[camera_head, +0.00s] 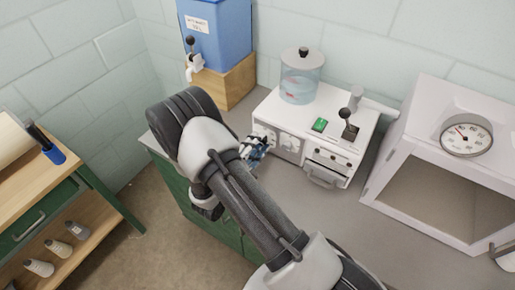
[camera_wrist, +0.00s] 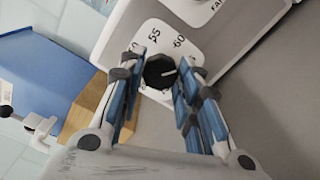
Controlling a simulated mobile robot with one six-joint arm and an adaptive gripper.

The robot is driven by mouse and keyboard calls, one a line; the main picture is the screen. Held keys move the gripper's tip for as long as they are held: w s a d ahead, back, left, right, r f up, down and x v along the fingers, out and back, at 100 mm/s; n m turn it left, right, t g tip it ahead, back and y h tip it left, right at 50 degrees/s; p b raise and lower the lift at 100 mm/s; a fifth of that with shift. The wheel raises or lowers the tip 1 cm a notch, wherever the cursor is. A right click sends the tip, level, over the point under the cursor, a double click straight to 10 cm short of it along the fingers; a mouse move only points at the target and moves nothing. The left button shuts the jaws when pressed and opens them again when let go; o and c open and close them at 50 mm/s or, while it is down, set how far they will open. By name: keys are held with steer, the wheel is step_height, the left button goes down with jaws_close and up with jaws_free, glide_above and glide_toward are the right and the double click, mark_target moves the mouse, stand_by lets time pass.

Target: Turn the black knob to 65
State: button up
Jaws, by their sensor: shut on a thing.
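The black knob (camera_wrist: 158,76) sits on a white dial plate (camera_wrist: 165,30) in the wrist view. The plate reads 55 and 60 above the knob; a number at the left is partly covered by a finger. The knob's white mark points right in the picture, clockwise past the 60, toward my right-hand finger, which hides the scale there. My gripper (camera_wrist: 159,68) has its blue-padded fingers on both sides of the knob and is shut on it. In the head view my gripper (camera_head: 254,149) is at the front left of the white machine (camera_head: 338,112); the knob is hidden there.
The machine carries a glass jar (camera_head: 301,82), a green button (camera_head: 320,125) and a black-knobbed lever (camera_head: 348,118). A blue tank (camera_head: 216,35) on a wooden block (camera_head: 236,80) stands behind left. A white cabinet with a gauge (camera_head: 467,135) stands right. Bare counter (camera_head: 330,215) lies in front.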

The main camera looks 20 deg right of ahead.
steer(key=shift+m+b, duration=0.65)
steer(key=shift+m, duration=0.35)
steer(key=o, duration=1.1)
steer(key=v, duration=1.2)
